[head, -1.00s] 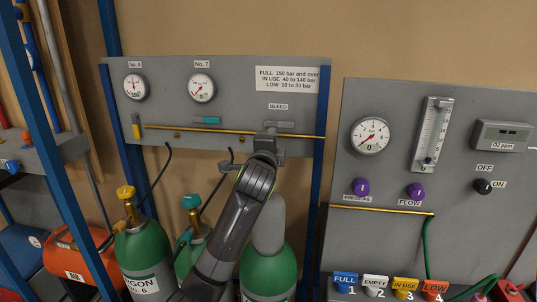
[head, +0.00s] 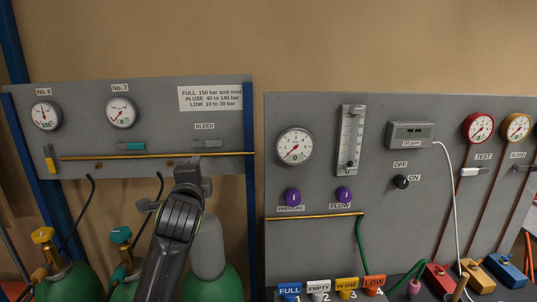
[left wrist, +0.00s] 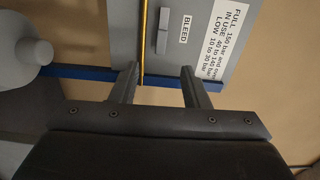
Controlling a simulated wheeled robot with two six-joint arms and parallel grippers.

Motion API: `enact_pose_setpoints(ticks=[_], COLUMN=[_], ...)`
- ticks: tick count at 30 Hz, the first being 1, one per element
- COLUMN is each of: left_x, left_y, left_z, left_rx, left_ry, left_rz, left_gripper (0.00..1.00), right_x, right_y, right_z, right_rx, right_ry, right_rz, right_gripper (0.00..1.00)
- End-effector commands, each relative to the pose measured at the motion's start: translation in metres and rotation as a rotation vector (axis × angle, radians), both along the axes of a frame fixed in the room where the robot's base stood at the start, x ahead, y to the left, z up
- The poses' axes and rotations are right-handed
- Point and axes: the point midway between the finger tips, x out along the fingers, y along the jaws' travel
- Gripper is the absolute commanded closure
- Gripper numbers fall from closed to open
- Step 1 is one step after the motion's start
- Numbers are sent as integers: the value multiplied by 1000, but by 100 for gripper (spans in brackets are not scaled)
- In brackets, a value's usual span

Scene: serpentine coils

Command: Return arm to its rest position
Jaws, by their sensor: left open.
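My left arm (head: 172,230) rises from the bottom of the head view. Its gripper (head: 190,178) is in front of the left grey panel, just below the BLEED lever (head: 208,143). In the left wrist view the two fingers (left wrist: 158,80) stand apart with nothing held between them. The grey BLEED lever (left wrist: 163,30) shows beyond them, apart from the fingers. My right gripper is in neither view.
The left panel (head: 75,110) carries two gauges and a brass pipe (head: 130,156). Green cylinders (head: 130,285) stand below, close to my arm. The right panel (head: 375,210) has a gauge, knobs and a flow tube. Coloured tags (head: 318,286) line its lower edge.

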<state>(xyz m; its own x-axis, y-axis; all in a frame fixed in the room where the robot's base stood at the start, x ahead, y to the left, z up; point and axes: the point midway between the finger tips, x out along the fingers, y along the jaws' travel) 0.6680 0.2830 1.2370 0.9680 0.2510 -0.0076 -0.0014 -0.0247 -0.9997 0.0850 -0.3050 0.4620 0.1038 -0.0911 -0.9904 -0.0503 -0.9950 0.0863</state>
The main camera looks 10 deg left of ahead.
Motion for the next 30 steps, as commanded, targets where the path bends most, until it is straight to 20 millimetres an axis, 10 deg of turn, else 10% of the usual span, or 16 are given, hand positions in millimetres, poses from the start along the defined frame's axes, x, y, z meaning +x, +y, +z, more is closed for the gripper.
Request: enact_pose_setpoints(ticks=[8,18,30], left_x=[-47,-185,-363], left_y=[15,30,26], left_z=[-113,-271,-357], left_rx=[-266,-755,-1183], left_ry=[166,429,623], left_rz=[41,259,662], left_gripper=[58,58,58], right_x=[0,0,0], right_y=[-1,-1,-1], right_z=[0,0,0], right_rx=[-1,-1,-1], right_ry=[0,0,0], right_rz=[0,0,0], right_gripper=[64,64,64])
